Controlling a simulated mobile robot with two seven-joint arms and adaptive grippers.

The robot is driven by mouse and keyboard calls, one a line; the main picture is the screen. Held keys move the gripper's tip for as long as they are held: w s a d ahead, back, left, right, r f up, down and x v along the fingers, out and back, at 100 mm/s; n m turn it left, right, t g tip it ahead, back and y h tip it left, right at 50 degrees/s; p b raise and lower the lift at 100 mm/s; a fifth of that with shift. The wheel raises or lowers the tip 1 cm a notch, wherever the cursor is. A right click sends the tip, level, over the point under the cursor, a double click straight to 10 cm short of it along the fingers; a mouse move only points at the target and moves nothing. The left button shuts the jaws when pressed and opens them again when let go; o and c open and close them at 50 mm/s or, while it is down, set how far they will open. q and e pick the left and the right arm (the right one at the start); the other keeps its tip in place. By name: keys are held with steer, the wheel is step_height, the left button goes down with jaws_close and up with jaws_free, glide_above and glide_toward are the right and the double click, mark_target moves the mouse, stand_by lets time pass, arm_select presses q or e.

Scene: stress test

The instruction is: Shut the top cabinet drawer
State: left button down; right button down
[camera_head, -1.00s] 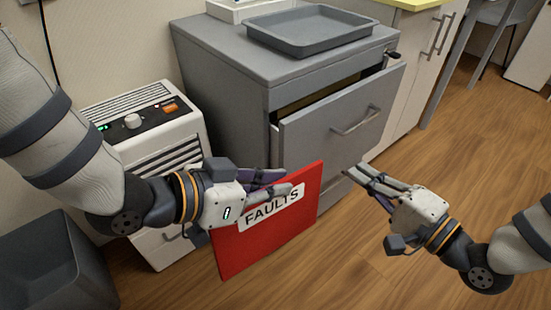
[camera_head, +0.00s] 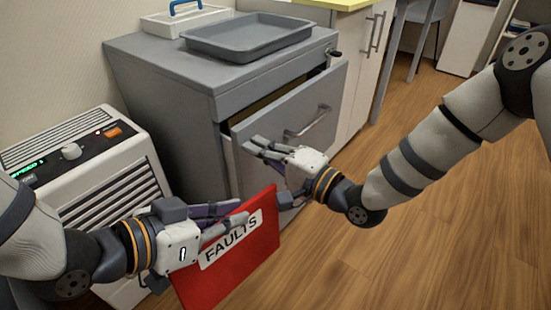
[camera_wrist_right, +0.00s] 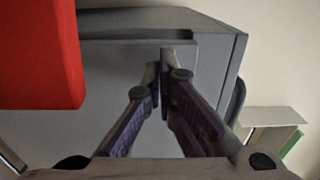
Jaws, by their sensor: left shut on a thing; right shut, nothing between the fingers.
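The grey cabinet (camera_head: 165,85) stands at the back with its top drawer (camera_head: 290,115) pulled partly out; a dark gap shows above the drawer front. A metal bar handle (camera_head: 308,122) is on that front. My right gripper (camera_head: 252,147) is shut and empty, its fingertips at the left part of the drawer front, left of the handle. In the right wrist view the closed fingers (camera_wrist_right: 162,72) point at the grey front; I cannot tell whether they touch it. My left gripper (camera_head: 240,212) is shut on a red folder (camera_head: 215,277) labelled FAULTS, held below the right gripper.
A grey tray (camera_head: 248,42) lies on the cabinet top, near a white box with a blue handle (camera_head: 185,20). A white heater-like unit (camera_head: 90,165) stands left of the cabinet. White cupboards (camera_head: 360,60) stand to the right. Wooden floor (camera_head: 440,240) is clear at right.

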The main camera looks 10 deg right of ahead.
mark_target(238, 137)
steer(key=shift+w+a, duration=0.1)
